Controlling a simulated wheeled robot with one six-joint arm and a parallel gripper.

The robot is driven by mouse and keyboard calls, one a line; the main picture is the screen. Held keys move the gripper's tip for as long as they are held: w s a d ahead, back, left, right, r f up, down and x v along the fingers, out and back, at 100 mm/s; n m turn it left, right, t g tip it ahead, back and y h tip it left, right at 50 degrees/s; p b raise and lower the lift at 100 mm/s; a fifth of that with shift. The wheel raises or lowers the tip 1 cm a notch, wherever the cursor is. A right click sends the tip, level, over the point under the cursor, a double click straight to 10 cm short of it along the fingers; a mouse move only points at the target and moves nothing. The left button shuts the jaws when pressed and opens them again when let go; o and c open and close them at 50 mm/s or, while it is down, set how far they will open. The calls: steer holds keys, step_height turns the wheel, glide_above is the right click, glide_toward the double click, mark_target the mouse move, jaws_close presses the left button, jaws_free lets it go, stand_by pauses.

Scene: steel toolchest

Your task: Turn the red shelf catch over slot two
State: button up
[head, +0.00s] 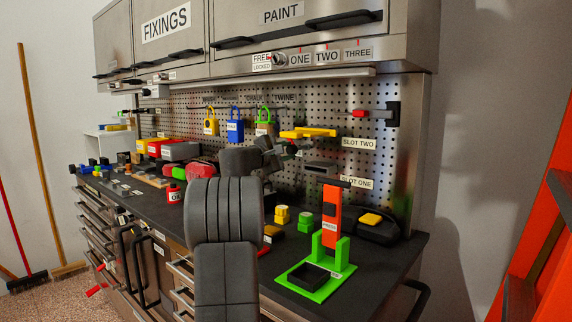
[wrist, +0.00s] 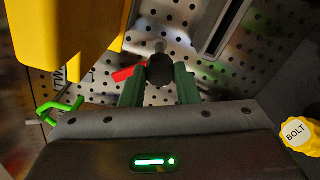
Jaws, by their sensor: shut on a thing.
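In the wrist view, my gripper (wrist: 160,82) has its two green fingers shut on a round black knob (wrist: 160,70). A red piece (wrist: 128,73) sticks out left beside the knob, against the pegboard; it looks like the shelf catch, but its join to the knob is hidden. In the head view, my gripper (head: 290,148) is at the pegboard, below and beside a yellow part (head: 308,132), and the held knob cannot be made out. The SLOT TWO label (head: 358,143) is to its right. A red-tipped bar on a black mount (head: 392,113) is above that label.
In the wrist view, a large yellow body (wrist: 65,35) is close on the left and a yellow BOLT knob (wrist: 300,135) on the right. Padlocks (head: 235,130) hang left of my gripper. A green and orange press (head: 331,225) stands on the dark worktop (head: 385,265).

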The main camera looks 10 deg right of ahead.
steer(key=m+b, duration=0.2)
steer(key=m, duration=0.1)
steer(key=m+b, duration=0.1)
steer(key=b, duration=0.1)
steer(key=shift+f, duration=0.25)
steer(key=shift+r+m+b, duration=0.1)
steer(key=shift+m+b, duration=0.95)
steer(key=shift+m, duration=0.75)
steer(key=o, duration=1)
steer(key=shift+r, duration=0.1)
steer(key=v, duration=1.4)
steer(key=shift+d+b, duration=0.1)
steer(key=shift+b, duration=0.25)
